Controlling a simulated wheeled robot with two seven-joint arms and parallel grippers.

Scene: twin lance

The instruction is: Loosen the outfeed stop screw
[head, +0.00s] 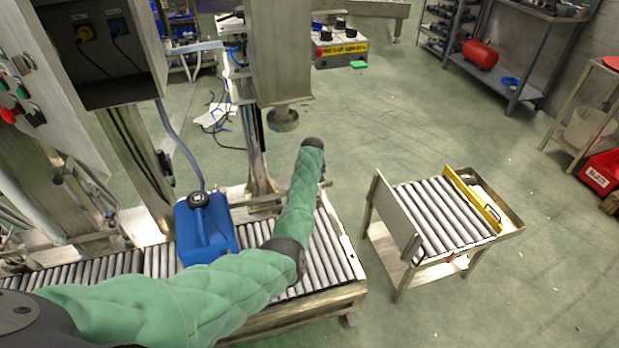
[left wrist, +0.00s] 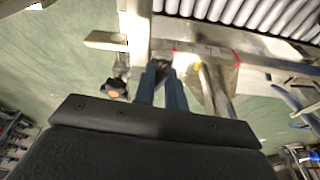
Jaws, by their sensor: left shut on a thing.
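My left gripper (left wrist: 161,70) reaches the steel conveyor rail in the left wrist view, its two blue-grey fingers close together. They are shut on a small dark part at the rail's edge, which looks like the outfeed stop screw (left wrist: 162,66); the fingers hide most of it. A black knob with an orange centre (left wrist: 113,90) sits left of the fingers, apart from them. In the head view my green-sleeved left arm stretches over the roller conveyor (head: 325,250), and its fingers are hidden. My right gripper is in neither view.
A blue canister (head: 205,232) stands on the rollers left of my arm. A steel column with a filling head (head: 283,117) stands behind. A small roller cart (head: 440,215) with a yellow bar is at the right. Green floor lies clear between them.

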